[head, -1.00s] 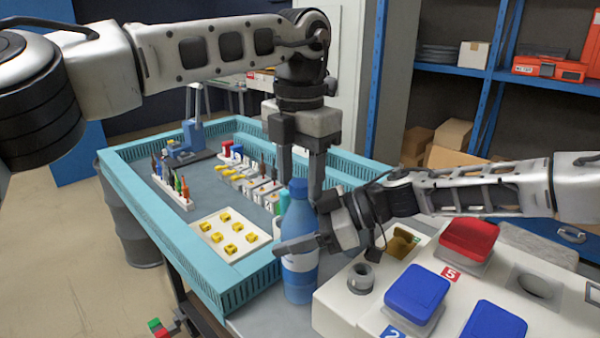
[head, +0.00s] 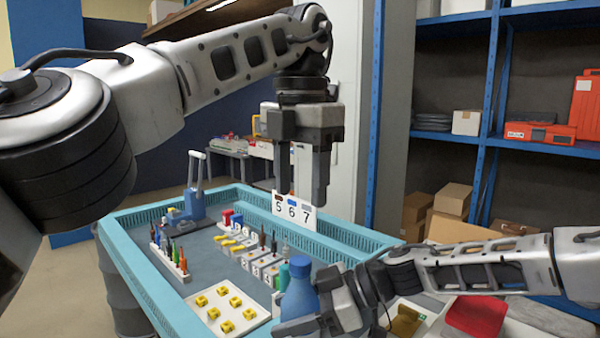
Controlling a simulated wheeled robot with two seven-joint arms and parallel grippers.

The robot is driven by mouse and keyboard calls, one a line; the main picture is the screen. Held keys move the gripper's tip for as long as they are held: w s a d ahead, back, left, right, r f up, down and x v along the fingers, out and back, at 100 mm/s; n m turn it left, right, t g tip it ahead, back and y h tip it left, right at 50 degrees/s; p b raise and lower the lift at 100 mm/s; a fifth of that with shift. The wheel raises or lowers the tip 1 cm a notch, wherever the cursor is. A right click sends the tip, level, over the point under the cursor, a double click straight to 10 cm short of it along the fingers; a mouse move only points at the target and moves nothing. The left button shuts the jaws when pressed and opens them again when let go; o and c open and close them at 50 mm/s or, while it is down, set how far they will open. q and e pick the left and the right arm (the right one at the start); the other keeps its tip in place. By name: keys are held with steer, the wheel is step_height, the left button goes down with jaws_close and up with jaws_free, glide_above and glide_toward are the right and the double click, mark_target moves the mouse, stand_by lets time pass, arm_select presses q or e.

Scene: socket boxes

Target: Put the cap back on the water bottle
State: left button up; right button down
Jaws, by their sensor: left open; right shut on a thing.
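The blue water bottle (head: 299,297) is at the lower middle of the head view, upright, with its lower part cut off by the picture's edge. My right gripper (head: 318,318) is shut on its body from the right. The bottle's top is the same blue as its body, and I cannot tell whether that is the cap or the bare neck. I see no separate cap. My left gripper (head: 303,190) points down with its fingers apart, above the bottle and clear of it. Nothing shows between its fingers.
Shelves stand behind.

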stand_by(0.3)
steer(key=shift+c, duration=2.1)
jaws_free()
steer(key=v, duration=0.7)
steer(key=shift+d, duration=0.25)
steer(key=shift+r, duration=0.15)
